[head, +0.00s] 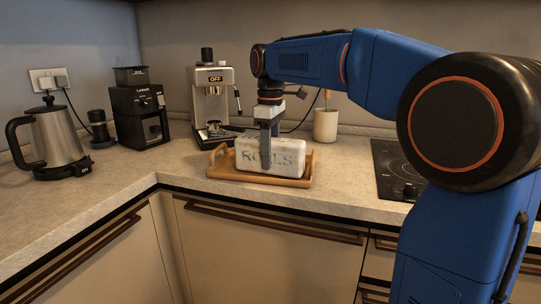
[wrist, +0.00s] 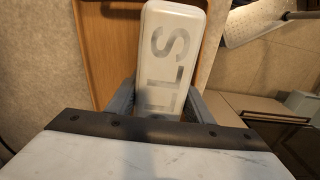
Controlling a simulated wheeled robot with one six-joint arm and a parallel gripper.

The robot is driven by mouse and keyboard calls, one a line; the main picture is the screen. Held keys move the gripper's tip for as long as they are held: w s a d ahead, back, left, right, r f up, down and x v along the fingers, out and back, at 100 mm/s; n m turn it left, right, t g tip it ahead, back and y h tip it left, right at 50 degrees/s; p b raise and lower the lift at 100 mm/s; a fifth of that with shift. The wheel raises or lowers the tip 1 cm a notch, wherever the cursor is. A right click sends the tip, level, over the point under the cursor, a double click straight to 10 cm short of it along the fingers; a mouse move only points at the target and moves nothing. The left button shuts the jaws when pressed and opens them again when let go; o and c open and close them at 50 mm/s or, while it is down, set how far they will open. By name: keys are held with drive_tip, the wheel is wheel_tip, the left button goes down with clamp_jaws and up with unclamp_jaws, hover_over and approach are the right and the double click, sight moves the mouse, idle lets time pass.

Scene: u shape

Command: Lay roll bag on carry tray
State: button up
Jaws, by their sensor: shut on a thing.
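The roll bag (head: 282,157) is a white block with "ROLLS" in grey on its side. The carry tray (head: 242,181) is wooden with end handles and lies on the counter. The bag is over the tray, within its outline; I cannot tell whether its underside touches the tray floor. My gripper (head: 266,160) points down and is shut on the bag, one finger across its front face. In the wrist view the bag (wrist: 170,55) sits between my two fingers (wrist: 160,105), with the tray (wrist: 102,50) beneath it. The bag's far side is hidden.
An espresso machine (head: 211,98) stands behind the tray, with a cream utensil crock (head: 325,124) to its right. A grinder (head: 138,115) and a kettle (head: 56,140) stand on the left. A black cooktop (head: 392,165) lies right. The counter left of the tray is clear.

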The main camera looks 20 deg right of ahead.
drive_tip(key=shift+f, duration=0.15)
drive_tip(key=o, duration=1.3)
drive_tip(key=shift+c, duration=0.2)
wheel_tip(320, 180, up, 12)
drive_tip(key=shift+r, duration=0.1)
